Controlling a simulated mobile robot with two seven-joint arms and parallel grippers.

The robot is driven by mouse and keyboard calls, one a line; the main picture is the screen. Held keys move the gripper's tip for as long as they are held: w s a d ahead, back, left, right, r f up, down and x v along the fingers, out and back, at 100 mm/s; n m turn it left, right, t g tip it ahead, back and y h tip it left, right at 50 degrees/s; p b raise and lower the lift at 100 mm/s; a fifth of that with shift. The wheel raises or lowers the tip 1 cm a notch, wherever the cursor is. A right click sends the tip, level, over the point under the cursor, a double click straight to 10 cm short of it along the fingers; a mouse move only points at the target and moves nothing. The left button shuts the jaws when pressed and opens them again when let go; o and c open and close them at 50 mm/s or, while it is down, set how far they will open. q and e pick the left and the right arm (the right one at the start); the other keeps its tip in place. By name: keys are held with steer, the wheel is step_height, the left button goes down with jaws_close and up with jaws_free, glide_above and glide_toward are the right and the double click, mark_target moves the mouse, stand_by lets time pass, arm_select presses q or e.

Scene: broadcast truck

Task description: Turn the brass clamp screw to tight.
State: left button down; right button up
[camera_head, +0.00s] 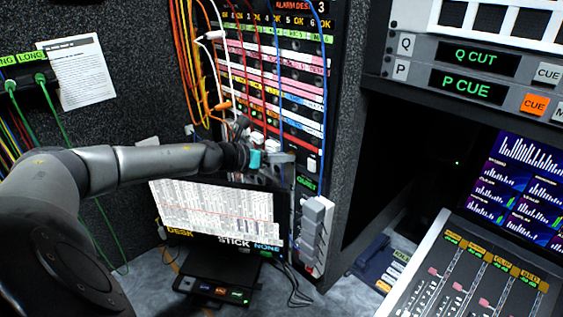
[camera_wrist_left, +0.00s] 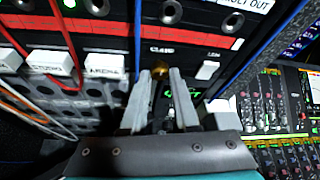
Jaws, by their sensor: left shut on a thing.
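The brass clamp screw (camera_wrist_left: 160,72) shows in the left wrist view as a small brass knob on the dark panel, under a label that seems to read CLAMP. My left gripper (camera_wrist_left: 158,80) has its two grey fingers on either side of the screw, shut on it. In the head view my left gripper (camera_head: 284,162) reaches the lower part of the patch rack, and its body hides the screw there. How far the screw is turned cannot be told. My right gripper is not in view.
The patch rack (camera_head: 268,95) has orange, red, white and blue cables hanging close to my left arm. A monitor (camera_head: 215,210) stands below the arm. Grey blocks (camera_head: 316,225) are on the rack's lower right. A mixing console (camera_head: 470,275) is at the right.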

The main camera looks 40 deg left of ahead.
arm_select(q)
steer(key=m+t+y, duration=0.1)
steer(key=m+t, duration=0.2)
steer(key=m, duration=0.8)
steer(key=f+m+t+y+b, duration=0.1)
steer(key=m+t, duration=0.2)
steer(key=m, duration=0.8)
steer(key=f+m+t+b, duration=0.1)
steer(key=m+t, duration=0.2)
steer(key=m, duration=0.8)
steer(key=shift+d+m+y, duration=0.25)
steer(key=shift+m+y, duration=0.15)
steer(key=shift+n, duration=0.4)
steer(key=c, duration=0.7)
jaws_free()
steer(key=shift+o, duration=0.2)
